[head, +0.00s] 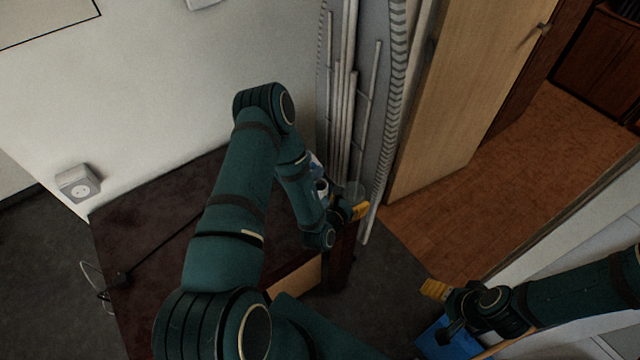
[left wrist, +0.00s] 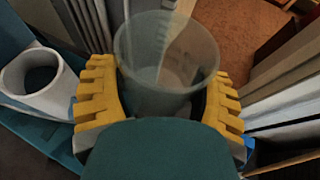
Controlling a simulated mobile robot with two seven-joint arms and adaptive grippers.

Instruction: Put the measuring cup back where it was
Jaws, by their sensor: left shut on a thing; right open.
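The measuring cup is a clear, see-through cup (left wrist: 165,50) held upright-looking between the yellow finger pads of my left gripper (left wrist: 160,100) in the left wrist view. In the head view my left gripper (head: 348,212) is shut on the cup (head: 353,190) at the far right end of the dark table, mostly behind my own arm. The cup's lower part is hidden by the gripper. My right gripper (head: 440,312) is open and empty at the lower right, well away from the cup.
A dark brown table (head: 150,220) lies under my left arm, with a cable on it. A white round-mouthed container (left wrist: 35,75) stands beside the left gripper. Pale vertical pipes (head: 345,110) rise close behind the cup. A blue object (head: 450,345) lies under the right gripper.

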